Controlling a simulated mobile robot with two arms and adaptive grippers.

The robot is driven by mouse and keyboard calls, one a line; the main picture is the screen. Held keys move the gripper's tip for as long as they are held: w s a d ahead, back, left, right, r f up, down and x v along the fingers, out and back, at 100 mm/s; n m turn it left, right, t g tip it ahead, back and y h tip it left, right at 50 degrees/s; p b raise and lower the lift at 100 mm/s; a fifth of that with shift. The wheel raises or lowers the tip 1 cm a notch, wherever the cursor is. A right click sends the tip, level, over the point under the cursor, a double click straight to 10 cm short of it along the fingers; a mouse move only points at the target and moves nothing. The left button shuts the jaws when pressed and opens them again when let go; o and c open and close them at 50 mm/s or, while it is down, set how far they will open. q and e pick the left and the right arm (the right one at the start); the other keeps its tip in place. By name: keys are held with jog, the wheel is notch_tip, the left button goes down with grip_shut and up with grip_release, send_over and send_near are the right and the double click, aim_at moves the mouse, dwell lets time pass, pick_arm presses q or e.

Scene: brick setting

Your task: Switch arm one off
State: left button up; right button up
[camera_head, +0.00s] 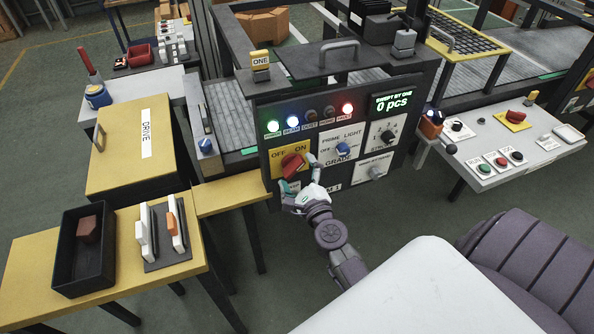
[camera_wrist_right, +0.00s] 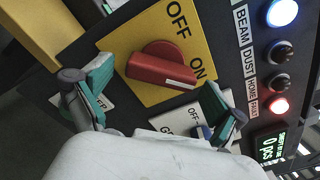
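The control panel (camera_head: 329,143) of the machine stands in front of me, with a yellow ONE sign (camera_head: 260,58) above it. Its red rotary switch (camera_head: 293,163) sits on a yellow OFF/ON plate (camera_wrist_right: 150,42). In the right wrist view the red switch handle (camera_wrist_right: 160,66) has its white-marked end toward ON. My right gripper (camera_head: 299,178) is at the panel, just below the switch. In the wrist view its fingers (camera_wrist_right: 158,82) are spread wide, either side of the handle, with nothing between them. I see no contact with the handle. My left gripper is out of view.
Green, blue and red lamps are lit above the switch, and the display (camera_head: 391,103) reads 0 pcs. A blue light knob (camera_head: 343,150) and a black knob (camera_head: 387,136) sit to the right. A yellow DRIVE box (camera_head: 121,165) and a black tray (camera_head: 70,272) are at left.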

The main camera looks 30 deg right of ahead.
jog(key=c, duration=1.1)
jog(key=shift+n, duration=0.3)
jog(key=n+p, duration=0.2)
jog(key=n, duration=0.2)
jog(key=shift+r, duration=0.15)
jog(key=n+p, duration=0.2)
jog(key=n, duration=0.3)
jog(key=shift+r, duration=0.15)
jog(key=n+p, duration=0.2)
jog(key=n, duration=0.2)
jog(key=shift+r, duration=0.1)
jog(key=shift+n+p, duration=0.9)
jog(key=shift+n, duration=1.5)
